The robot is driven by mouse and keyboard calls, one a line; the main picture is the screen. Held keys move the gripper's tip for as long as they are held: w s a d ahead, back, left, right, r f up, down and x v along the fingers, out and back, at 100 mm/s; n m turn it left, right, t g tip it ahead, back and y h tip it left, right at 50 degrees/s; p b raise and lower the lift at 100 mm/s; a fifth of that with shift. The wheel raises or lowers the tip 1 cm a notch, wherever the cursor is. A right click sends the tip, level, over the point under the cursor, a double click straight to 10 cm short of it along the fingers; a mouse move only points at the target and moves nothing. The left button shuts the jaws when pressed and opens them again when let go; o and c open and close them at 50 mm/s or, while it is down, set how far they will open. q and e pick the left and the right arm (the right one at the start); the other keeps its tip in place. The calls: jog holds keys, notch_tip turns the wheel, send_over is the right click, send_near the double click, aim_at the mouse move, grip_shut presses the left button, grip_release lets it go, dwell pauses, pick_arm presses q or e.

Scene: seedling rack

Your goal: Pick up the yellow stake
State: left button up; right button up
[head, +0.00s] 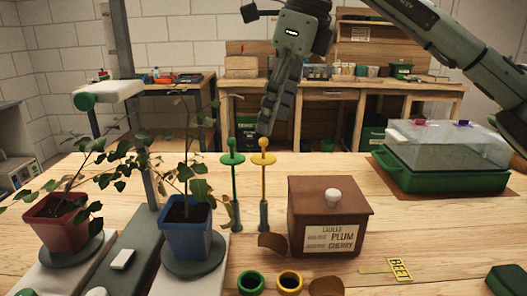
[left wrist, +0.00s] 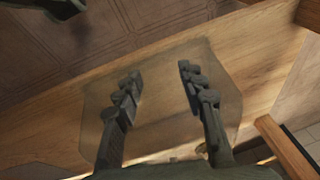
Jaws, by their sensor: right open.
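The yellow stake (head: 264,185) stands upright on the wooden table in the head view, with a round knob on top, a disc below it and a dark lower end. A green stake (head: 234,185) of the same shape stands just left of it. My right gripper (head: 265,128) hangs from above, its fingers pointing down just over the yellow stake's knob; it looks apart from it and holds nothing. My left gripper (left wrist: 156,85) shows only in the left wrist view, its two fingers spread wide with nothing between them.
A brown box (head: 330,218) with a white knob stands right of the yellow stake. Potted plants in a blue pot (head: 187,236) and a red pot (head: 58,222) stand left. A green ring (head: 251,282) and yellow ring (head: 289,281) lie in front. A covered green tray (head: 440,178) sits right.

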aim_at(265, 145)
jog(key=shift+w+f, duration=0.15)
jog(key=shift+w, duration=0.05)
jog(key=shift+s+x, duration=0.1)
jog(key=shift+x, duration=0.5)
jog(key=shift+s+x, duration=0.15)
jog(key=shift+x, duration=0.5)
jog(key=x, duration=0.3)
jog(key=shift+a+f+p, duration=0.3)
jog(key=shift+p, duration=0.1)
jog(key=shift+w+a+f, duration=0.1)
jog(key=shift+w+f, duration=0.05)
jog(key=shift+f, duration=0.35)
pick_arm(q)
jog(key=s+f, duration=0.1)
jog(key=f, duration=0.1)
jog(key=shift+s+a+f, duration=0.15)
jog(key=shift+s+f, duration=0.2)
jog(key=shift+f, duration=0.05)
pick_arm(e)
jog(key=c, duration=0.8)
